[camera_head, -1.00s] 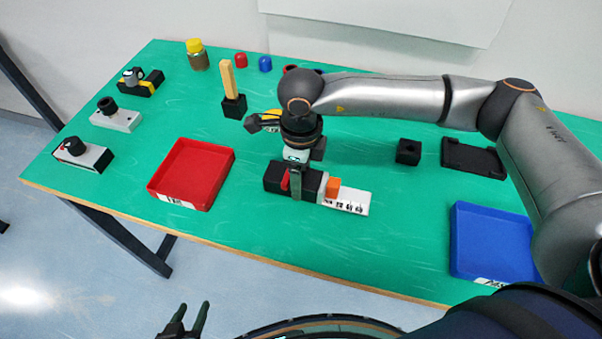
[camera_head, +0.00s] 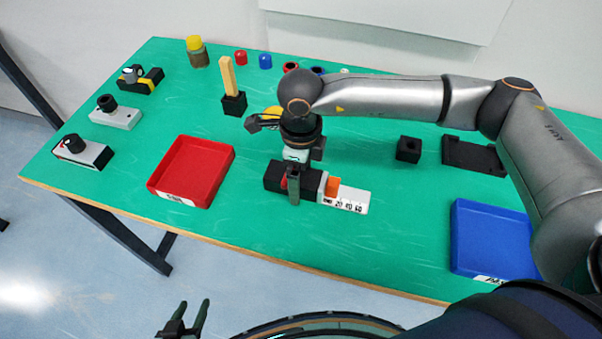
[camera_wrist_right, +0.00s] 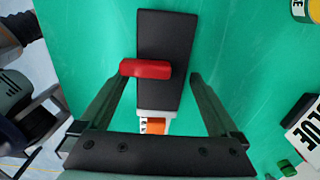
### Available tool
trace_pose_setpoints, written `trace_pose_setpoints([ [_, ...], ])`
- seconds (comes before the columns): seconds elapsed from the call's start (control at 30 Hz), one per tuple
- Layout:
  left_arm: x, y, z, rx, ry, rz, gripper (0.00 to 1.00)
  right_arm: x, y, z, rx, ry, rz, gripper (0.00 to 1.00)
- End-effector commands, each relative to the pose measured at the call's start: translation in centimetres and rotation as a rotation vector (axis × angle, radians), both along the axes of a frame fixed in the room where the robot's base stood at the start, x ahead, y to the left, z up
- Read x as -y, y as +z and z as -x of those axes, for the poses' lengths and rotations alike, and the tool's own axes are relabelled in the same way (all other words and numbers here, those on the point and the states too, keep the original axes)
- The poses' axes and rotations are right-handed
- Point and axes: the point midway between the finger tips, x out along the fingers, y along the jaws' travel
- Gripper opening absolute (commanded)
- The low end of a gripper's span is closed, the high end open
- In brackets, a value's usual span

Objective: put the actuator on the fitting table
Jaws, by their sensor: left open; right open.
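A black block with a red bar (camera_wrist_right: 145,69) across it and a white numbered end with an orange piece (camera_head: 332,186) lies on the green tabletop (camera_head: 240,240); I take this device (camera_head: 275,178) to be the actuator. My right gripper (camera_head: 296,188) is over it from above. In the right wrist view the right gripper (camera_wrist_right: 157,80) is open, with one finger on each side of the black block and gaps showing. My left gripper (camera_head: 187,318) is open and empty, in front of the table. I cannot tell which piece is the fitting table.
A red tray (camera_head: 206,187) stands left of the device, a blue tray (camera_head: 461,250) at the right. A black block (camera_head: 408,150) and a flat black tray (camera_head: 474,156) lie at the right. Small devices line the left edge. A block with a yellow post (camera_head: 233,104) stands behind.

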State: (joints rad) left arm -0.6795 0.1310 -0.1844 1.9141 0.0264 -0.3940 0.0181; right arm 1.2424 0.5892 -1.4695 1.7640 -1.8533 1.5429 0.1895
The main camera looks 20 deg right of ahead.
Motion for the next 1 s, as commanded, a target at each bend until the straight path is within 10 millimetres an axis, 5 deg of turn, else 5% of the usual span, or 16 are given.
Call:
trace_pose_setpoints([
  [0.17,0.0,0.2,0.0,0.002,0.000,0.000,0.50,-0.1,1.4,-0.1,0.004,0.000,-0.002,0.97],
  [0.63,0.0,-0.7,0.0,0.001,0.000,0.000,0.50,-0.1,10.8,-0.1,0.005,0.001,-0.002,0.97],
  [1.0,0.0,-0.8,0.0,0.000,0.000,0.000,0.50,-0.1,12.3,0.0,0.001,0.002,-0.001,0.97],
])
